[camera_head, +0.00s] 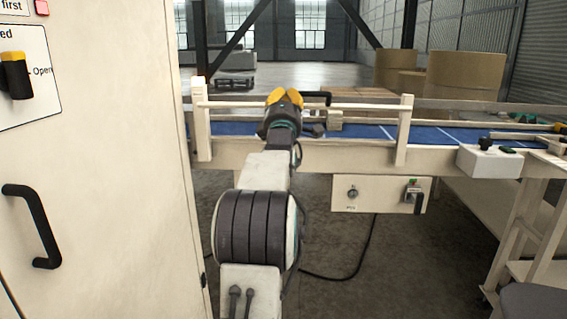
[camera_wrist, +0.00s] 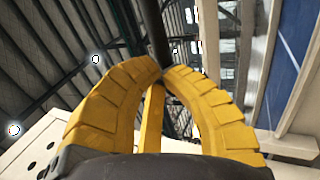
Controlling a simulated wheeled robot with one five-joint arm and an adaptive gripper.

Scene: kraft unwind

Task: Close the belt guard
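The belt guard (camera_head: 363,107) is a pale rail held between cream posts along the near side of the blue conveyor belt (camera_head: 358,131). Its black handle (camera_head: 318,96) stands out at the top, just right of my fingertips. My gripper (camera_head: 285,95) has yellow fingers and is at the left end of this handle. In the wrist view, the fingers of my gripper (camera_wrist: 161,73) come together at a dark bar (camera_wrist: 154,30), which looks like the handle. The fingers hide the handle's left end, so the exact contact is hard to see.
A cream cabinet (camera_head: 110,170) with a black handle and rotary switch stands close on the left. A control panel (camera_head: 380,194) hangs under the conveyor, with a cable on the floor. A white switch box (camera_head: 490,161) sits at the right. Large kraft rolls (camera_head: 466,72) stand behind.

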